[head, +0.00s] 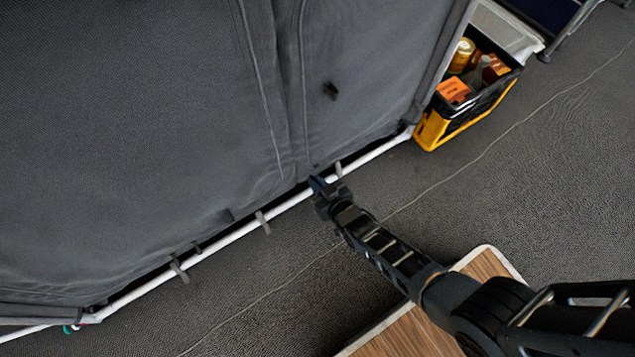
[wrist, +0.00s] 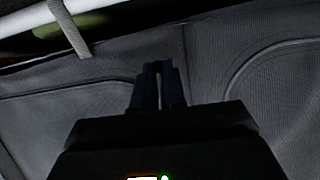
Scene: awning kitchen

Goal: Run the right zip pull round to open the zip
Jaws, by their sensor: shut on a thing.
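A grey fabric awning panel (head: 150,130) fills the upper left of the head view, with raised curved seams. My gripper (head: 318,185) is at its lower edge, beside the white pole. In the wrist view my gripper (wrist: 158,68) points at the grey fabric (wrist: 215,65), its fingers close together on something small between the tips. The zip pull itself cannot be made out; the fingers hide it. A curved seam (wrist: 245,75) shows to the right of the fingers, and another runs to the left.
A white pole (head: 220,239) with several grey straps runs along the panel's bottom. A black and yellow crate (head: 432,130) with cans and boxes stands at the upper right. A wood-topped table (head: 410,335) lies below my arm. Grey floor is open at right.

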